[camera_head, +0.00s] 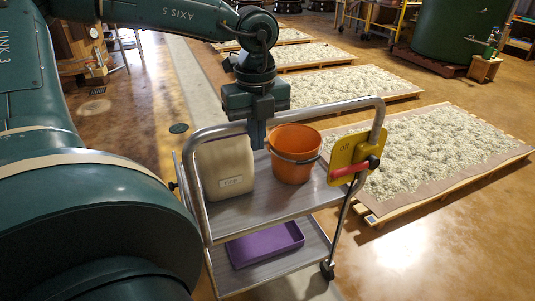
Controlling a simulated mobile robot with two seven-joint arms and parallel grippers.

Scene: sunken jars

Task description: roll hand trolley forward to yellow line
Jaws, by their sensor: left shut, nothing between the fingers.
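The hand trolley (270,207) stands in front of me, a two-shelf metal cart with a tubular handle (335,106). A yellow plate (344,153) reading "off" with a red lever (349,170) is fixed at the handle's right side. My left gripper (257,143) points down at the handle's crossbar, between the cream container and the orange bucket in the picture. Its fingers are shut and empty; whether they touch the bar I cannot tell. My right gripper is not in view. I make out no yellow line on the floor.
The trolley carries a cream container (226,168), an orange bucket (293,160) and, on the lower shelf, a purple tray (264,244). Low pallets of pale material (425,150) lie to the right. A pale floor strip (195,82) runs away at the left, with open brown floor beside it.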

